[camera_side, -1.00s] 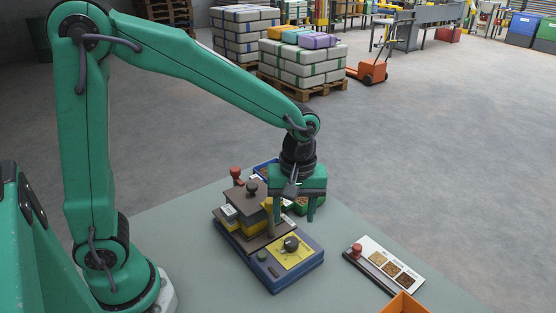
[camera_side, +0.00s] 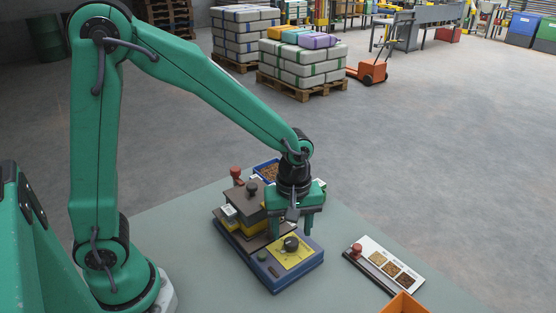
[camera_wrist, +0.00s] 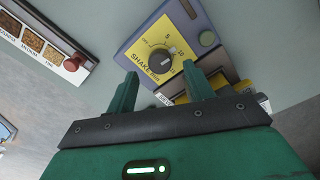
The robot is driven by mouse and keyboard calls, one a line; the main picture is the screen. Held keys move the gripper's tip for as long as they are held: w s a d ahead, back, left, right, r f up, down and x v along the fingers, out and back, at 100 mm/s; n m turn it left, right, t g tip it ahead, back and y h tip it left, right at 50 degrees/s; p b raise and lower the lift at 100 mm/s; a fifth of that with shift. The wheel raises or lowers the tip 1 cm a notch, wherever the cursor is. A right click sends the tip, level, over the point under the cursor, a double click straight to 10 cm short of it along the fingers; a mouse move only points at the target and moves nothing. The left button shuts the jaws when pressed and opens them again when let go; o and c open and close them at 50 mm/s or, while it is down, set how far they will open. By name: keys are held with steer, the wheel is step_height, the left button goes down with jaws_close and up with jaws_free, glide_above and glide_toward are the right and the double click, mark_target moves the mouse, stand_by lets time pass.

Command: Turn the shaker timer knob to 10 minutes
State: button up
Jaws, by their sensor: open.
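The shaker timer knob (camera_side: 291,244) is a dark round knob on the yellow dial plate (camera_side: 302,256) of the blue shaker base (camera_side: 280,284). It also shows in the wrist view (camera_wrist: 160,61), with a pale mark towards its upper right. My gripper (camera_side: 292,232) is open and empty, pointing down just above and behind the knob. In the wrist view my fingertips (camera_wrist: 159,72) stand apart on either side of the knob's near edge, not clearly touching it.
A brown-topped sieve stack (camera_side: 240,200) stands on the base beside my gripper. A green button (camera_side: 262,256) sits left of the dial. A sample board (camera_side: 385,262) with a red-knobbed stamp (camera_side: 357,249) lies to the right. An orange bin (camera_side: 404,304) is in front. Bare table lies between.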

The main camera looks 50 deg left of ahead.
mark_target(291, 241)
steer(key=shift+f, duration=1.6)
steer(key=c, duration=1)
